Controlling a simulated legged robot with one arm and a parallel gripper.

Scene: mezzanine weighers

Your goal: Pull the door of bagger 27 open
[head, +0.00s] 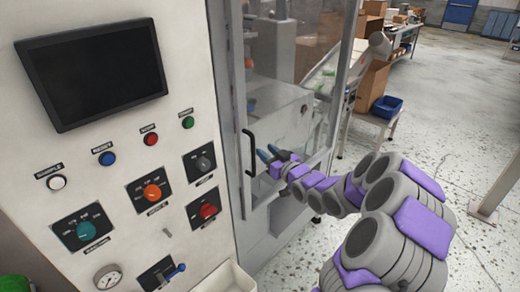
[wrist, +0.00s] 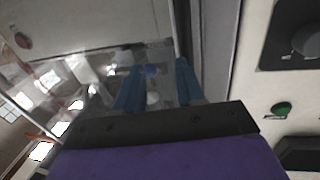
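Bagger 27's door (head: 300,60) is a clear panel in a grey frame, on the machine right of the control panel; it looks closed. Its black bar handle (head: 250,153) stands upright on the left edge of the frame. My gripper (head: 268,153) is in front of the door, just right of the handle and apart from it in the picture. Its two blue fingers are spread with nothing held between them. In the wrist view the fingers (wrist: 158,82) are also apart, with the clear panel and reflections behind them. The handle is not visible there.
The control panel (head: 120,150) at left carries a dark screen (head: 93,73), buttons, knobs and a gauge. A white bin (head: 226,279) sits low below it. At right are a stand with a blue bin (head: 387,107), cardboard boxes (head: 372,85) and open speckled floor (head: 450,100).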

